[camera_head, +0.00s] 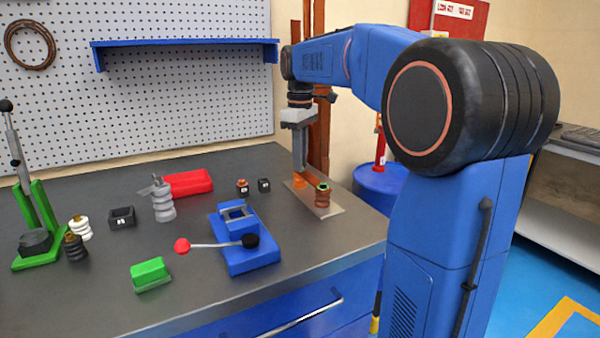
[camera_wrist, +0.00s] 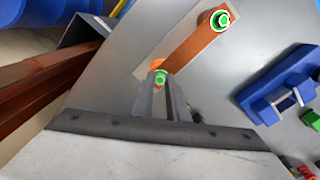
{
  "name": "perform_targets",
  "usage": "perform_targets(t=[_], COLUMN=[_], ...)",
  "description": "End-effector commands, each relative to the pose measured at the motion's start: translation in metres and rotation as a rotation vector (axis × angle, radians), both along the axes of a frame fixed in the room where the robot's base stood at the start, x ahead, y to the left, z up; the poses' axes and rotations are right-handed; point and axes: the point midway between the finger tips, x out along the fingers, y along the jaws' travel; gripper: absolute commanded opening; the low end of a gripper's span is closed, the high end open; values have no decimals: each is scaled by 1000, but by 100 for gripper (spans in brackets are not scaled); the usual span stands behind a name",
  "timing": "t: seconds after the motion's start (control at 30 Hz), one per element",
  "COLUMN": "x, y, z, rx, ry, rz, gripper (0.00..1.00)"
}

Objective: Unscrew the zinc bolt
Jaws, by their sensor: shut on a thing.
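My gripper (camera_head: 299,168) points down over the metal plate (camera_head: 332,210) at the back right of the bench. In the wrist view its two fingers (camera_wrist: 161,85) close around a small bolt with a green ring (camera_wrist: 160,77), at the near end of a copper bar (camera_wrist: 194,48). An orange support (camera_head: 300,183) shows at the fingertips in the head view. A second bolt with a green and white ring (camera_wrist: 221,19) is at the bar's far end, above a brown ribbed insulator (camera_head: 322,197). I cannot tell the bolt's metal; the fingers partly hide it.
A blue drum (camera_head: 378,188) is beyond the bench edge.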

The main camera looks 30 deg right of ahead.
Motion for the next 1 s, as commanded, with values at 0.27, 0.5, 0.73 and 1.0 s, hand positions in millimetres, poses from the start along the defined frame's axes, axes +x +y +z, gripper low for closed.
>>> perform_targets(t=[0.27,0.5,0.73,1.0], x=[0,0,0,0], y=[0,0,0,0], z=[1,1,1,1], rx=[0,0,0,0], ry=[-1,-1,-1,-1], rz=[268,351,354,567], gripper=[0,0,0,0])
